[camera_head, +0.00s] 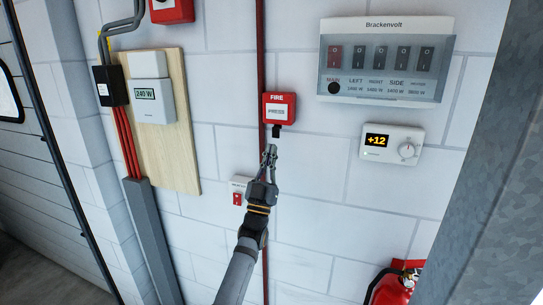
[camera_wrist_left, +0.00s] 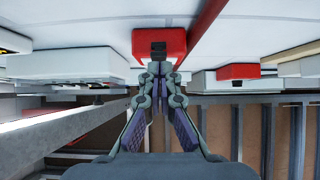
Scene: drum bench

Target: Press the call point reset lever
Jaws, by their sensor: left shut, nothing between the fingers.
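The red fire call point (camera_head: 279,107) is on the white block wall in the middle of the head view, with a white panel on its face. A small black lever (camera_head: 276,131) hangs from its underside. The call point also shows at the top of the left wrist view (camera_wrist_left: 145,42), with the black lever (camera_wrist_left: 158,50) on the side facing me. My left gripper (camera_head: 270,150) is shut and empty, its tips just below the lever. In the wrist view the fingertips (camera_wrist_left: 160,68) look close beneath it; I cannot tell whether they touch. My right gripper is out of view.
A small white box with a red switch (camera_head: 238,195) is left of my arm. A thermostat (camera_head: 390,147) and a switch panel (camera_head: 387,60) are at right. A meter (camera_head: 151,93) is on a wooden board at left. A fire extinguisher (camera_head: 395,286) stands lower right.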

